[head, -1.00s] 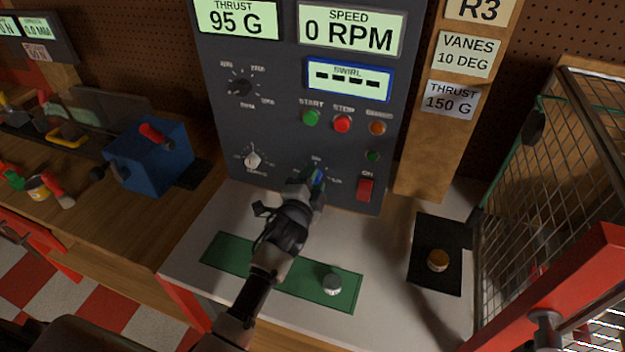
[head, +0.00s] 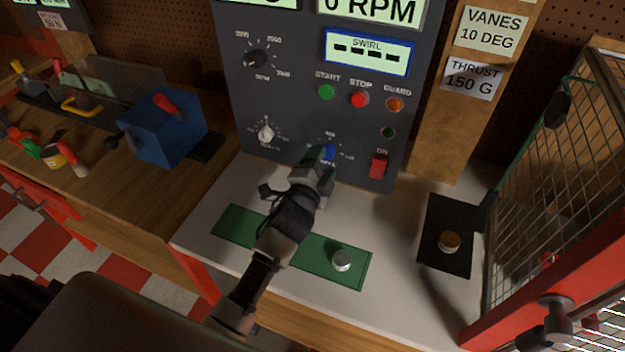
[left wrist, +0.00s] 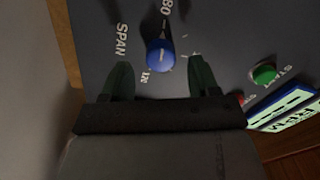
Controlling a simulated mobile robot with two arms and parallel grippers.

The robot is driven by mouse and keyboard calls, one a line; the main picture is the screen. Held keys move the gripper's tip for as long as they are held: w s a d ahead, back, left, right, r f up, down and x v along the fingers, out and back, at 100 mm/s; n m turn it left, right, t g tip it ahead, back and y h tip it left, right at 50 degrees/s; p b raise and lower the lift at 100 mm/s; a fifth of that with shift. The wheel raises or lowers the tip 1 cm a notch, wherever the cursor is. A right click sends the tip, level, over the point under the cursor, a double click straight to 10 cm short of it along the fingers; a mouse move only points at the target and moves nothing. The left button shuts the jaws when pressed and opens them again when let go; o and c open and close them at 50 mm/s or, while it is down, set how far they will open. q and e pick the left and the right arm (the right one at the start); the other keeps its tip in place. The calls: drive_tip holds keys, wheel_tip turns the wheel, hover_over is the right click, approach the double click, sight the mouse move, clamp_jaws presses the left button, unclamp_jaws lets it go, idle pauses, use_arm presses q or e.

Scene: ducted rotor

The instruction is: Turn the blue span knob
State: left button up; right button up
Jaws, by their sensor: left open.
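The blue span knob (head: 329,152) is on the lower part of the dark control panel (head: 290,95). In the left wrist view the blue knob (left wrist: 160,54) lies beyond and between the two fingers, beside the "SPAN" lettering. My left gripper (head: 322,168) is open in front of the knob, slightly below it in the head view. The fingers also show in the left wrist view (left wrist: 161,80), spread apart with nothing between them at their bases. They do not appear to touch the knob.
A white knob (head: 265,133) is left of the span knob, and a red switch (head: 379,166) is right. A green mat (head: 325,266) holds a metal weight (head: 341,260). A black pad (head: 437,262) and mesh cage (head: 560,170) stand at right.

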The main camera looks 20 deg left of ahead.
use_arm(q)
drive_tip(key=s+b, duration=0.1)
drive_tip(key=s, duration=0.7)
drive_tip(key=shift+a, duration=0.15)
